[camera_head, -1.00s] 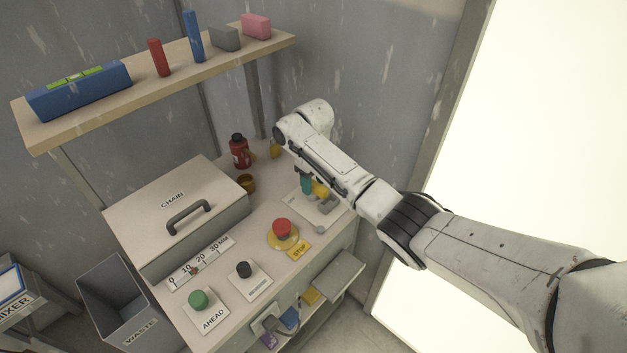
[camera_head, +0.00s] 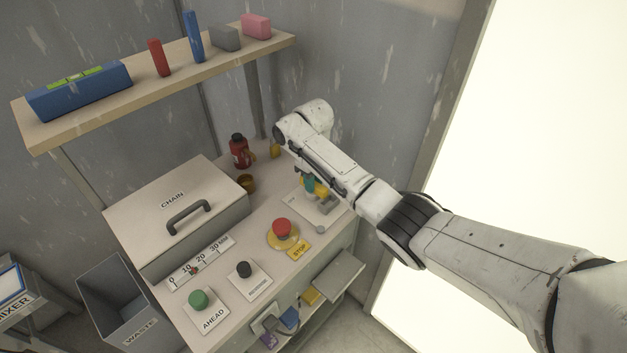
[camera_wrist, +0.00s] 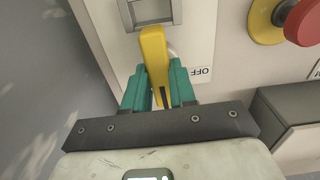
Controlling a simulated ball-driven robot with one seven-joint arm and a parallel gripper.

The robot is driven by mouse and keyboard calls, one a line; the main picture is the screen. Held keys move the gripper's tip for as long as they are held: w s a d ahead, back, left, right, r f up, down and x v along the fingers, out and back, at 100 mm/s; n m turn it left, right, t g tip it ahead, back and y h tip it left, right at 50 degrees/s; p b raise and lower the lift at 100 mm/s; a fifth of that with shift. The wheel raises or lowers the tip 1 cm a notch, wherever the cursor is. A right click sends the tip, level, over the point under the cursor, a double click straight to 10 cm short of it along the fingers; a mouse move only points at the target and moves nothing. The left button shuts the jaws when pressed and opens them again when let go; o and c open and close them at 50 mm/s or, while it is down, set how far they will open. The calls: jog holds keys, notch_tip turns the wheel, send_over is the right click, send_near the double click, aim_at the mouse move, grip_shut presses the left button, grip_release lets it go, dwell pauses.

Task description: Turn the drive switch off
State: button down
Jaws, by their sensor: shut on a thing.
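The drive switch has a yellow lever (camera_wrist: 154,50), seen in the wrist view running down from a grey metal housing (camera_wrist: 150,12) on a pale plate (camera_wrist: 205,40). An upside-down OFF label (camera_wrist: 200,72) is on the plate, just right of the lever. My gripper (camera_wrist: 158,88) has teal fingers, one on each side of the lever's lower part, shut on it. In the head view my gripper (camera_head: 310,182) is at the plate on the right end of the bench, and my arm partly hides the lever and fingers.
A red stop button (camera_head: 282,228) on a yellow base is close to the switch; it also shows in the wrist view (camera_wrist: 304,22). A black button (camera_head: 243,269) and a green AHEAD button (camera_head: 198,299) are farther left. A red bottle (camera_head: 240,151) and brown pot (camera_head: 246,183) stand behind.

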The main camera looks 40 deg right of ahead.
jog(key=shift+n, duration=0.3)
jog(key=n+p, duration=0.1)
jog(key=n, duration=0.2)
jog(key=shift+n, duration=0.4)
jog(key=n, duration=0.4)
jog(key=shift+p, duration=0.3)
jog(key=n, duration=0.9)
jog(key=shift+n, duration=0.3)
jog(key=c, duration=0.9)
grip_release()
